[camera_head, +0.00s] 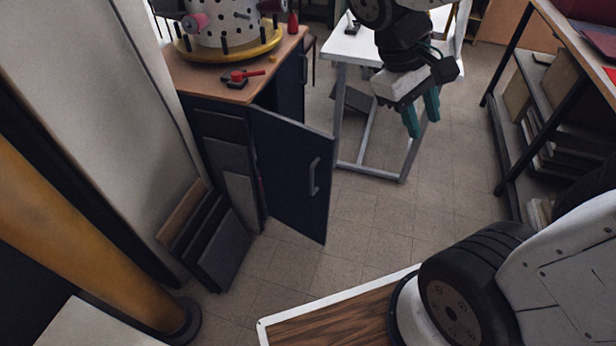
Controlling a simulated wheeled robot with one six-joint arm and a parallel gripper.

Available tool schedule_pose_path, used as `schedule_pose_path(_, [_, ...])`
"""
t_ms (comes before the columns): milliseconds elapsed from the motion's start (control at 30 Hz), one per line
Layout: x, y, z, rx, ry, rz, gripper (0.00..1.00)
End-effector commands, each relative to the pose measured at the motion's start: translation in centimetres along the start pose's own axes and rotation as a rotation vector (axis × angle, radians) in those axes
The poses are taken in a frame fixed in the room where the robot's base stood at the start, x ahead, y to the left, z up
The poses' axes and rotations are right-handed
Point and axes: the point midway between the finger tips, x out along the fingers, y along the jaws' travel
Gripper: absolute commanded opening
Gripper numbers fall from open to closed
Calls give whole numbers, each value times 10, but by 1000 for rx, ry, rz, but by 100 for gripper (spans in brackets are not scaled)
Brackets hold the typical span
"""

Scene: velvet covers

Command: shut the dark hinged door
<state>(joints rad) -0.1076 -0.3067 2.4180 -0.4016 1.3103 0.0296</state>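The dark hinged door (285,180) belongs to the dark cabinet (212,128) with a wooden top at the left. The door stands open, swung out over the floor, and its outer face with a grey vertical handle (314,176) shows. My gripper (422,122) hangs in the air at the upper right of the door, with two teal fingers pointing down. The fingers are spread apart with a gap and nothing between them. The gripper is apart from the door and handle in the picture.
Grey panels (225,250) lean by the cabinet's left side. A white table (352,48) stands behind the gripper. A shelf rack (520,150) is at the right. Tiled floor (375,225) right of the door is clear. A yellow pillar (80,235) stands at the left.

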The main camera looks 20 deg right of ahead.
Motion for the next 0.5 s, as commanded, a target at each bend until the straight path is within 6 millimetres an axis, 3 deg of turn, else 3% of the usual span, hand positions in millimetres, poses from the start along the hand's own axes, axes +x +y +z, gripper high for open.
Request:
schedule_pose_path(300, [33, 22, -104, -310, -268, 396, 32])
schedule_pose_path(500, [62, 12, -181, -520, -380, 657, 32])
